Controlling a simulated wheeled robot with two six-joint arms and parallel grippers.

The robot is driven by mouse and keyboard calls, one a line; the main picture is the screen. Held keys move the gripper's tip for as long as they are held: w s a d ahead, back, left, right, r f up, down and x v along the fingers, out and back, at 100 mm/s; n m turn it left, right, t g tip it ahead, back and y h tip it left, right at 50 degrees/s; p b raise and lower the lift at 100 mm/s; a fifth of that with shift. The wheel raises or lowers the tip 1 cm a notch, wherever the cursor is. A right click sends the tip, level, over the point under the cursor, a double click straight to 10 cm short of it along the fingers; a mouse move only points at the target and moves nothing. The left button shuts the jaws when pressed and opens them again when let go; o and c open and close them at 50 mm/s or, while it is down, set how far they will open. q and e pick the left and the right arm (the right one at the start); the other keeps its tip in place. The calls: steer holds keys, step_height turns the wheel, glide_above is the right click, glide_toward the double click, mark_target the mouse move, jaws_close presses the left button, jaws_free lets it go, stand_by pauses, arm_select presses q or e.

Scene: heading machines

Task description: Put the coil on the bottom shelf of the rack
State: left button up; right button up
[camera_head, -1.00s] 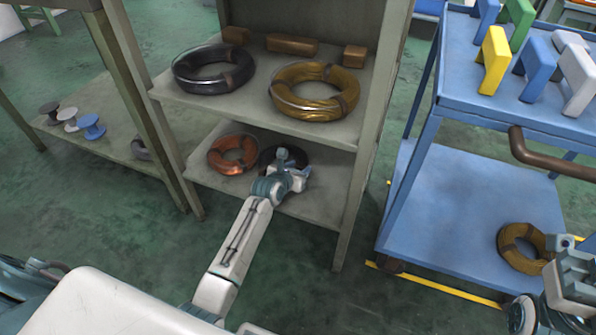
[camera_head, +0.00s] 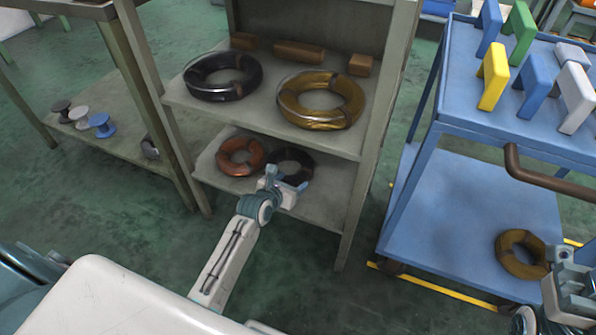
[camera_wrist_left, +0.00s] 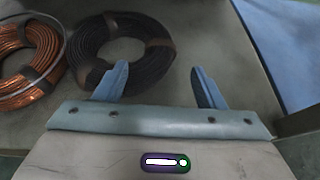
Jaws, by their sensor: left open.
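The rack's bottom shelf (camera_head: 332,188) holds a black coil (camera_head: 305,160) and a copper coil (camera_head: 222,158), lying flat side by side. The black coil (camera_wrist_left: 150,70) also shows in the left wrist view, with the copper coil (camera_wrist_left: 22,98) to its left. My left gripper (camera_head: 286,180) is at the front of the bottom shelf, just in front of the black coil. In the left wrist view its two fingers (camera_wrist_left: 160,68) are spread and nothing is held between them. My right gripper (camera_head: 572,262) is at the right edge, beside a yellow-brown coil (camera_head: 508,257); its fingers are unclear.
The upper shelf (camera_head: 262,110) carries a dark coil (camera_head: 192,80), a yellow coil (camera_head: 290,98) and brown blocks (camera_head: 298,53). A rack post (camera_head: 365,180) stands right of my left gripper. A blue cart (camera_head: 440,190) with coloured blocks is at right. Spools (camera_head: 100,122) lie at left.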

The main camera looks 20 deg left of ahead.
arm_select(q)
steer(key=shift+p+v, duration=0.3)
steer(key=shift+v, duration=1.1)
